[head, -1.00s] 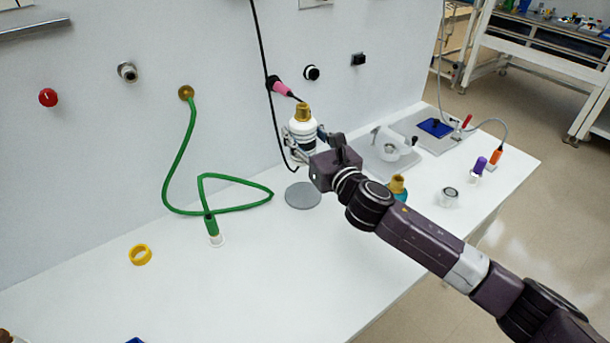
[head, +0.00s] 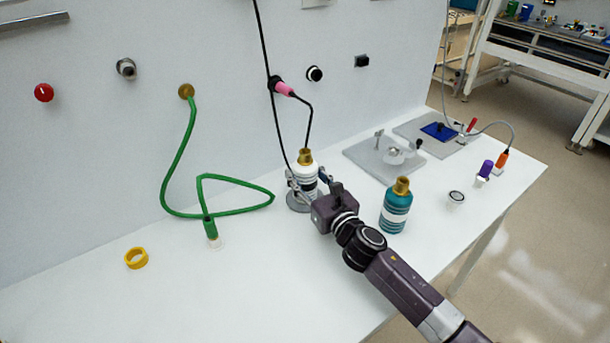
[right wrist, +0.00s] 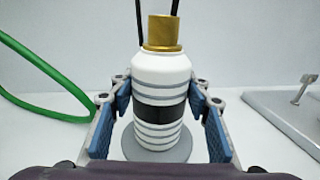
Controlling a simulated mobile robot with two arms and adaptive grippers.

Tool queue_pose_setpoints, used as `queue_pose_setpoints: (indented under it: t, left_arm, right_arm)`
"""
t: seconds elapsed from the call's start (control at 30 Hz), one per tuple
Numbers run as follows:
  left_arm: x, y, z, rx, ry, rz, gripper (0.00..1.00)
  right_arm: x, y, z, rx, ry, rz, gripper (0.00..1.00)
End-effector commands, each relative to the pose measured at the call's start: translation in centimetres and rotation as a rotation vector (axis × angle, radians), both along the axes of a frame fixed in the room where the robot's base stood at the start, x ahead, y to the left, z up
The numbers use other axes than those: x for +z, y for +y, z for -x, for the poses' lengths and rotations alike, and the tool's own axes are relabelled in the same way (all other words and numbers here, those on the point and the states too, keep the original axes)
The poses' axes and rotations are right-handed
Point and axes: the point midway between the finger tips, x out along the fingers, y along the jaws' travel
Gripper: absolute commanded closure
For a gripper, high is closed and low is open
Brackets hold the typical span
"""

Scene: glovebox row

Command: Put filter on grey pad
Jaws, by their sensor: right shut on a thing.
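The filter is a white bottle with grey stripes, a black band and a gold cap (head: 306,172). It is upright in the head view and fills the middle of the right wrist view (right wrist: 160,75). My right gripper (head: 305,187) is shut on its sides, with a blue-padded finger on each side in the right wrist view (right wrist: 160,118). The grey pad (head: 294,206) is a round disc directly under the filter, and its rim shows around the base (right wrist: 160,155). Whether the base touches the pad is hard to tell. My left gripper is not in view.
A teal bottle with a gold cap (head: 396,208) stands right of the gripper. A green hose (head: 238,207) lies to the left, with a yellow ring (head: 136,258) near it. A grey plate fixture (head: 365,158) is behind right. The front left bench is clear.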

Motion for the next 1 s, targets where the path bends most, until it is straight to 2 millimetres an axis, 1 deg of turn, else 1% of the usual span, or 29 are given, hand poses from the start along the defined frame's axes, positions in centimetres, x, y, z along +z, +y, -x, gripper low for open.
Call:
queue_pose_setpoints:
  t: [0.17,0.2,0.3,0.33,0.57,0.7,0.77,0.87,1.0]
  left_arm:
    - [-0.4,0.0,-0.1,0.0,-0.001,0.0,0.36]
    - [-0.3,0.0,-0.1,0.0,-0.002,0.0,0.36]
    - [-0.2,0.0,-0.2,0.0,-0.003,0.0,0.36]
    - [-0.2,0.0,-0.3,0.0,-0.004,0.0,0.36]
    - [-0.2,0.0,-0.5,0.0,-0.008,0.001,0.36]
    - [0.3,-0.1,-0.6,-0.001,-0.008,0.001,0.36]
    - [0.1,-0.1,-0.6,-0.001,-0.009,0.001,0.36]
    - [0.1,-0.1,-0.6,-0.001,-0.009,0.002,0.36]
    - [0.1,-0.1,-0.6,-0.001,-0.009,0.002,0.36]
  right_arm:
    - [-0.4,0.0,0.0,0.0,-0.002,0.0,0.87]
    - [-0.3,0.0,0.0,0.0,0.0,0.001,0.52]
    - [-0.3,0.0,0.0,0.0,0.0,0.001,0.41]
    - [-0.3,0.0,0.0,-0.001,0.0,0.001,0.39]
    - [-0.3,0.0,0.0,-0.001,0.001,0.0,0.39]
    - [0.3,0.0,0.0,-0.001,0.0,0.0,0.39]
    - [-0.1,-0.4,0.5,-0.002,0.001,0.002,0.39]
    - [-0.1,-1.1,1.8,-0.001,0.0,0.004,0.39]
    - [-0.2,-2.3,4.2,-0.001,0.002,0.003,0.39]
